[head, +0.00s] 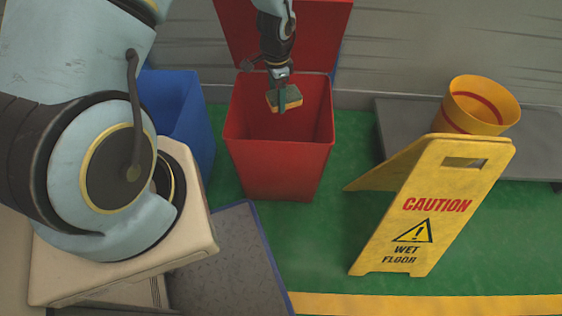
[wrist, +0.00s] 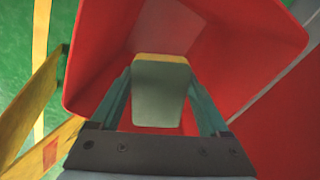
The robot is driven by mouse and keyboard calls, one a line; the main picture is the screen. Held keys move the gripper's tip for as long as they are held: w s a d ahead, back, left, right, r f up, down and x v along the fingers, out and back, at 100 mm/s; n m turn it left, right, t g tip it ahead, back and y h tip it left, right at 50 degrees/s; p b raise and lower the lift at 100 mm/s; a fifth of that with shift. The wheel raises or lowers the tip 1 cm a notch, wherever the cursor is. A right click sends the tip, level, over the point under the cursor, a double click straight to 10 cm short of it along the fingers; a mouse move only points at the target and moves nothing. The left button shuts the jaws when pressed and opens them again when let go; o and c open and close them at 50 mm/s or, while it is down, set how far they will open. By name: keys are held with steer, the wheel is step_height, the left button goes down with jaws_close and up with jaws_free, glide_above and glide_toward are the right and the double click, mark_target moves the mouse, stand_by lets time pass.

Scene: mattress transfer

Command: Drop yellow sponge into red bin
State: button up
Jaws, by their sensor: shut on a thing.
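The yellow sponge (head: 284,100) has a green layer on one face. My gripper (head: 283,92) is shut on it and holds it above the open mouth of the red bin (head: 277,172). In the wrist view the sponge (wrist: 160,90) sits between the two fingers of my gripper (wrist: 163,95), with its grey-green face toward the camera and a yellow edge at the top. The red bin's walls (wrist: 232,60) surround the sponge in that view. The bin's lid (head: 235,25) stands raised behind it. The bin floor is partly hidden by the sponge and gripper.
A blue bin (head: 185,115) stands left of the red bin. A yellow caution sign (head: 430,200) stands on the green floor to the right. A yellow bucket (head: 480,108) rests on a grey platform (head: 400,115) by the wall. A grey mat (head: 225,270) lies in front.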

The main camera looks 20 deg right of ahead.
steer(key=shift+f+b, duration=0.85)
steer(key=shift+f, duration=0.6)
steer(key=o, duration=1.2)
steer(key=shift+c, duration=0.2)
steer(key=shift+r, duration=0.15)
step_height(320, 180, up, 11)
steer(key=shift+f+p, duration=0.15)
steer(key=shift+p, duration=0.65)
